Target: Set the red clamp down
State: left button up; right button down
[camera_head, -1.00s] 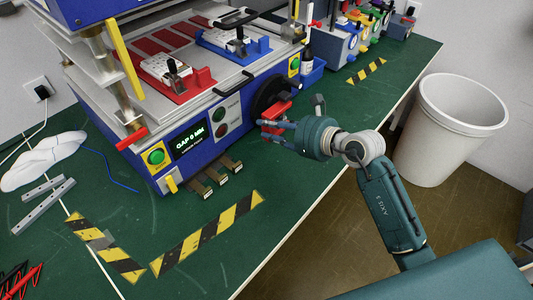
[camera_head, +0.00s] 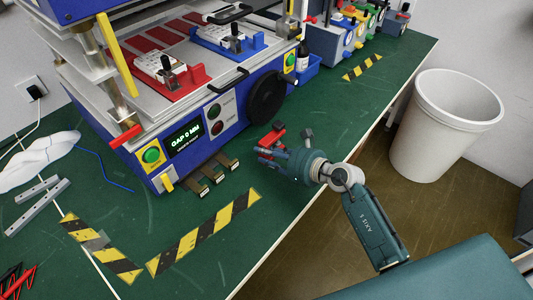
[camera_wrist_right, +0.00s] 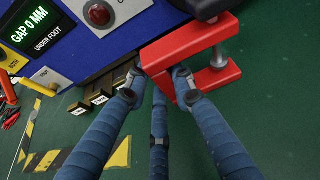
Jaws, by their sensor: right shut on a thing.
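The red clamp (camera_head: 272,137) is a C-shaped red frame with a dark knob on top. My right gripper (camera_head: 266,154) is shut on it, low over the green bench top (camera_head: 330,110) in front of the blue machine. In the right wrist view, the clamp (camera_wrist_right: 190,45) lies between the blue fingertips (camera_wrist_right: 157,82), with its open side and a grey screw pad to the right. I cannot tell whether the clamp touches the bench. My left gripper is not in view.
The blue machine (camera_head: 215,120) with a black handwheel (camera_head: 267,97) stands just behind the clamp. Brass-ended dark bars (camera_head: 212,175) and yellow-black tape (camera_head: 205,230) lie to the left. The bench edge and a white bin (camera_head: 445,125) are to the right.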

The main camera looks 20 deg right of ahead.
jog(key=shift+f, duration=0.1)
jog(key=c, duration=1.5)
grip_release()
jog(key=shift+o, duration=0.2)
